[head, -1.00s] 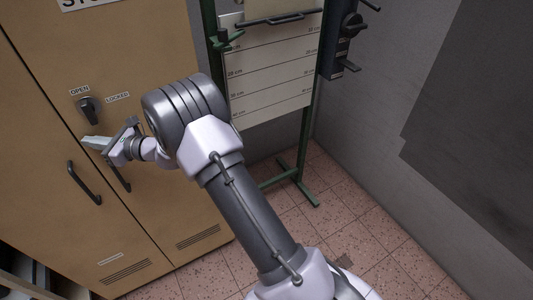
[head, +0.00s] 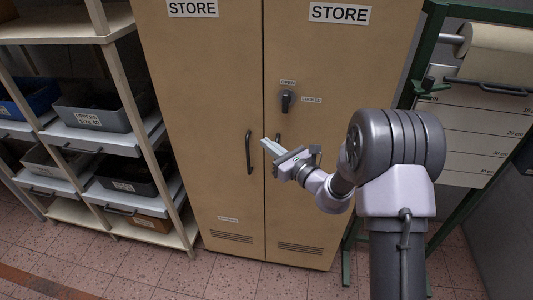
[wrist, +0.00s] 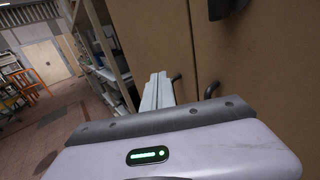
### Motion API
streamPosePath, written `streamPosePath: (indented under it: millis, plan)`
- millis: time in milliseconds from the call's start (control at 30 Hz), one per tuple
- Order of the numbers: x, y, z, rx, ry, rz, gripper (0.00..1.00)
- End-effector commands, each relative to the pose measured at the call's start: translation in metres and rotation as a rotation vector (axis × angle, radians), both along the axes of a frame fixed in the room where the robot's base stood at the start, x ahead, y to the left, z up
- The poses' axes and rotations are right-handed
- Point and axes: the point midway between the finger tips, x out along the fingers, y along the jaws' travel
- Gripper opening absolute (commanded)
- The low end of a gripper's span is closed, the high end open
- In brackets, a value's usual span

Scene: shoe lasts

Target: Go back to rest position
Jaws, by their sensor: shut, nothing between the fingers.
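My gripper (head: 271,147) is in front of the tan store cabinet (head: 200,110) in the head view, near the door handles. Its fingers (wrist: 156,92) also show in the wrist view, close together with nothing between them. The cabinet's two doors are shut. Its black turn knob (head: 287,102) sits between the OPEN and LOCKED labels, above my gripper. The left door handle (head: 249,152) is just left of my gripper, and the right one (head: 278,142) is partly hidden behind it. I cannot tell whether the fingers touch the cabinet.
A shelf rack (head: 105,45) with dark bins (head: 90,112) and a blue bin (head: 35,95) stands left of the cabinet. A green-framed paper roll stand (head: 408,80) is at the right. Tiled floor (head: 130,270) is clear in front. The wrist view shows an open aisle (wrist: 45,130).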

Motion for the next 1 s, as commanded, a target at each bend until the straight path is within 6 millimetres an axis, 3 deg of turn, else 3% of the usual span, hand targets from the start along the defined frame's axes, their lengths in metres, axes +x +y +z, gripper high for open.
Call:
streamPosePath:
  millis: [133,333,433,467,533,633,700,800,900,1000]
  plan:
    - [-0.024,0.005,0.0,-0.001,0.001,0.002,0.0]
    - [-0.033,0.007,0.001,-0.004,-0.002,0.006,0.0]
    - [-0.05,0.023,0.024,-0.054,-0.04,0.097,0.0]
    - [-0.064,0.033,0.037,-0.089,-0.064,0.157,0.0]
    - [-0.115,0.058,0.069,-0.233,-0.145,0.344,0.0]
    - [-0.219,0.071,0.089,-0.572,-0.295,0.641,0.0]
    - [-0.284,0.053,0.081,-0.865,-0.398,0.806,0.0]
    - [-0.346,0.001,0.06,-1.302,-0.525,0.95,0.0]
    - [-0.373,-0.053,0.049,-1.673,-0.607,1.003,0.0]
    - [-0.383,-0.089,0.049,-1.911,-0.646,1.012,0.0]
